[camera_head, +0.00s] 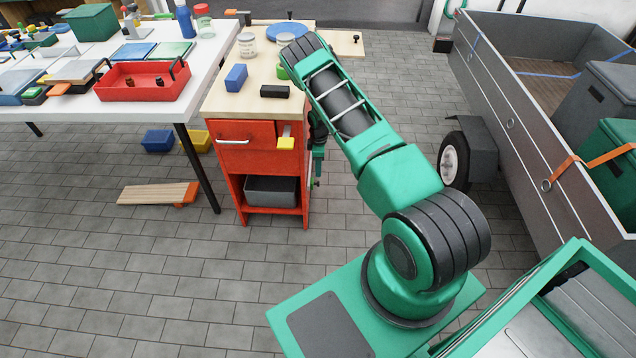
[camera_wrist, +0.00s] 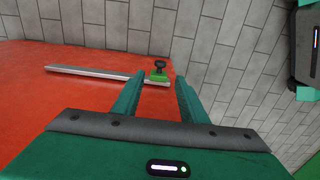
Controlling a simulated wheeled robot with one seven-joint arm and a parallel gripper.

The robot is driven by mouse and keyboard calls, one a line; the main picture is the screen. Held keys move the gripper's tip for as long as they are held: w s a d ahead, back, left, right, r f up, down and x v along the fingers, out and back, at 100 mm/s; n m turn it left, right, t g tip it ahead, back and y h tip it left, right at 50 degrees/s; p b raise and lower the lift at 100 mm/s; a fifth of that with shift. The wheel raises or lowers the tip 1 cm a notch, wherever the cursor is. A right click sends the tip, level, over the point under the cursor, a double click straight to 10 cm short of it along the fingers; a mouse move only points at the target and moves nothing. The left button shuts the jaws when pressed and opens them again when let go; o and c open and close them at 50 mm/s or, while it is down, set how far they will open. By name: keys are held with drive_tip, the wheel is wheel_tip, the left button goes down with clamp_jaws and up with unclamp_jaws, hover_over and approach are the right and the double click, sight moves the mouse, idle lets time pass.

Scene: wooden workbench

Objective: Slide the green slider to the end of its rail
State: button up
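The green slider (camera_wrist: 157,76) with a black knob on top sits near the right end of a pale metal rail (camera_wrist: 95,73) in the wrist view. The rail is fixed to a red panel. My gripper (camera_wrist: 161,84) is open, with one teal finger on each side of the slider in the picture. A gap shows between the slider and each finger. I cannot tell if the fingertips reach as deep as the slider. In the head view my arm hides most of the gripper beside the red cabinet (camera_head: 262,158), and the slider is not clearly visible.
The cabinet's wooden top (camera_head: 222,100) carries a blue block (camera_head: 236,78), a black block (camera_head: 274,91) and jars. A white table (camera_head: 120,113) with a red toolbox (camera_head: 140,90) stands left. A grey trailer (camera_head: 520,120) stands right. Paved floor between is mostly clear.

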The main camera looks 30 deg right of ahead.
sight(318, 182)
wheel_tip(318, 182, down, 10)
drive_tip(key=shift+f, duration=0.1)
idle(0.4)
drive_tip(key=shift+c, duration=0.6)
clamp_jaws()
